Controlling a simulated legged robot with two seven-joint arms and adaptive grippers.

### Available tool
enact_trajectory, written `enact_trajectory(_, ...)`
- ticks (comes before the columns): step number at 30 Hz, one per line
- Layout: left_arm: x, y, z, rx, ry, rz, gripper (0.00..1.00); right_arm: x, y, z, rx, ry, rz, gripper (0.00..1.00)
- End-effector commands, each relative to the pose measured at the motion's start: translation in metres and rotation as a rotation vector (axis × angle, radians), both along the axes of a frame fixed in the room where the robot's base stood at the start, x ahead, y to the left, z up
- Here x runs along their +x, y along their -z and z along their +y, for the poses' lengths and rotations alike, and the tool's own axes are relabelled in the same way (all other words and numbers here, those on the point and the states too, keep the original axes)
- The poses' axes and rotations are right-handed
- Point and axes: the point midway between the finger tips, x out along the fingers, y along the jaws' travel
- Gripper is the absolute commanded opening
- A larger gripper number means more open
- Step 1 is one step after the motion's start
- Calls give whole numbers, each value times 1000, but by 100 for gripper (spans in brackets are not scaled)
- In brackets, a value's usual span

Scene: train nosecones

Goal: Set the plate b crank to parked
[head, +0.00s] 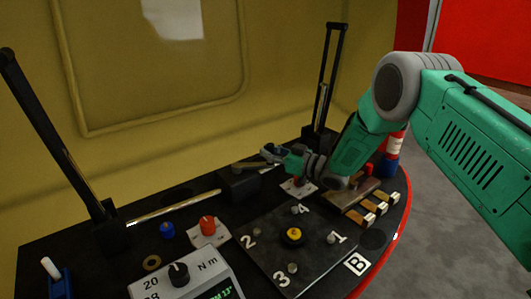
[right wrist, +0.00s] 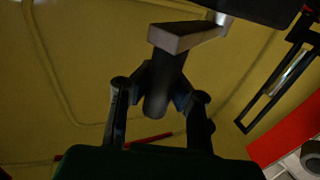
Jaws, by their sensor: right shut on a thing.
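The crank is clearest in the right wrist view: a flat grey arm (right wrist: 188,36) with a dark round handle (right wrist: 160,98), joined by a silver shaft to a dark box. My right gripper (right wrist: 160,92) is shut on the handle, with a finger on each side of it. In the head view the right gripper (head: 274,153) is at the back of the table, just above the black box (head: 238,184). The crank is small and partly hidden there. Its set position cannot be read. My left gripper is not in view.
A dark numbered plate (head: 270,246) with a yellow knob (head: 293,236) lies in front, beside a B label (head: 357,264). A red knob (head: 207,225), a grey Nm meter (head: 179,285) and wooden-looking blocks (head: 365,212) surround it.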

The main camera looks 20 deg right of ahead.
Motion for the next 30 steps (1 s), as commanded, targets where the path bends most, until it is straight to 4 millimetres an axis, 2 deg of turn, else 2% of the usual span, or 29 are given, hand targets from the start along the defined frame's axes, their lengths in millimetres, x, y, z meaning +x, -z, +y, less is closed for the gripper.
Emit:
enact_trajectory(1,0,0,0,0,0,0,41,2,-1,-10,-4,19,-2,0)
enact_trajectory(2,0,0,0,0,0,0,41,2,-1,-10,-4,19,-2,0)
enact_trajectory(3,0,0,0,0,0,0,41,2,-1,-10,-4,19,-2,19)
enact_trajectory(5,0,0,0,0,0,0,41,1,-1,-10,-4,18,-2,40)
enact_trajectory(17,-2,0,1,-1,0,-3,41,-3,-1,-4,-7,9,-1,41)
enact_trajectory(20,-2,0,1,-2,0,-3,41,-12,-1,-11,-6,9,1,41)
enact_trajectory(30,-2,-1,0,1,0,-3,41,-67,1,-61,0,15,1,41)
